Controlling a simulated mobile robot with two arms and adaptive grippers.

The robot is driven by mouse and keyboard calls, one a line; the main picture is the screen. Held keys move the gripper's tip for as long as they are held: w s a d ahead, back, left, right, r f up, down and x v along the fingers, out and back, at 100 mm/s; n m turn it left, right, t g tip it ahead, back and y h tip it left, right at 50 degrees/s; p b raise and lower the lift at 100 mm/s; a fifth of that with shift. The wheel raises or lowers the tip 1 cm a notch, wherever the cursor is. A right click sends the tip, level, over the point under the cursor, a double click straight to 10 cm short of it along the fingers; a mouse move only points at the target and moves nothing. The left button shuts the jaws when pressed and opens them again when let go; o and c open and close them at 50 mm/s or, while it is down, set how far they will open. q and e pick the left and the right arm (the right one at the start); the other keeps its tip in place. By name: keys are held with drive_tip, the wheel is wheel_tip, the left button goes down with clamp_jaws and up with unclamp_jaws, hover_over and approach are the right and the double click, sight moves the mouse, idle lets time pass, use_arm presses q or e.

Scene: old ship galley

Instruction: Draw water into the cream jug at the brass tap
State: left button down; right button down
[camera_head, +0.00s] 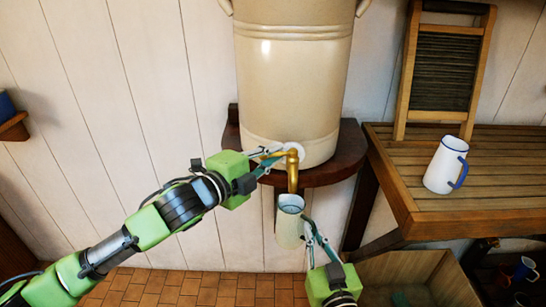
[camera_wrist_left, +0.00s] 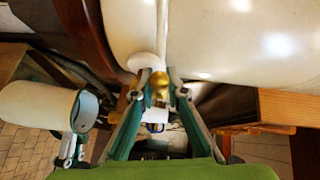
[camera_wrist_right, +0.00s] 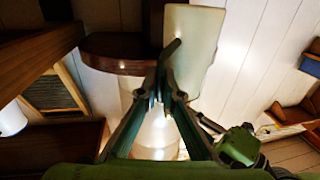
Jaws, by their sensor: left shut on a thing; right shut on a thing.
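The cream jug (camera_head: 288,232) hangs upright in the air, its open mouth directly under the spout of the brass tap (camera_head: 292,170). My right gripper (camera_head: 312,238) is shut on the jug's handle, at the jug's right side; the jug also shows in the right wrist view (camera_wrist_right: 198,42). My left gripper (camera_head: 268,163) is shut on the tap's handle beside the tap body; in the left wrist view the brass tap (camera_wrist_left: 160,82) lies between its fingers. The jug also shows at the left of that view (camera_wrist_left: 38,108). I cannot make out a water stream or the level inside.
The big cream urn (camera_head: 292,90) bearing the tap stands on a dark wooden shelf (camera_head: 335,172). At right, a slatted table (camera_head: 470,202) holds a white mug with a blue handle (camera_head: 443,168) and a washboard (camera_head: 445,72). A wooden crate (camera_head: 400,262) stands below.

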use_arm(q)
drive_tip(key=shift+w+f+m+g+h, duration=0.25)
drive_tip(key=shift+m+g+h, duration=0.35)
drive_tip(key=shift+m+h, duration=0.15)
use_arm(e)
drive_tip(key=shift+r, duration=0.1)
use_arm(q)
drive_tip(key=shift+w+h, duration=0.1)
drive_tip(key=shift+h, duration=0.15)
drive_tip(key=shift+r+g, duration=0.1)
drive_tip(key=shift+g, duration=0.2)
use_arm(e)
drive_tip(key=shift+d, duration=0.1)
use_arm(q)
drive_tip(key=c, duration=2.2)
unclamp_jaws()
drive_tip(key=shift+o, duration=0.2)
drive_tip(key=shift+w, duration=0.1)
drive_tip(key=shift+r, duration=0.1)
drive_tip(key=v, duration=1.2)
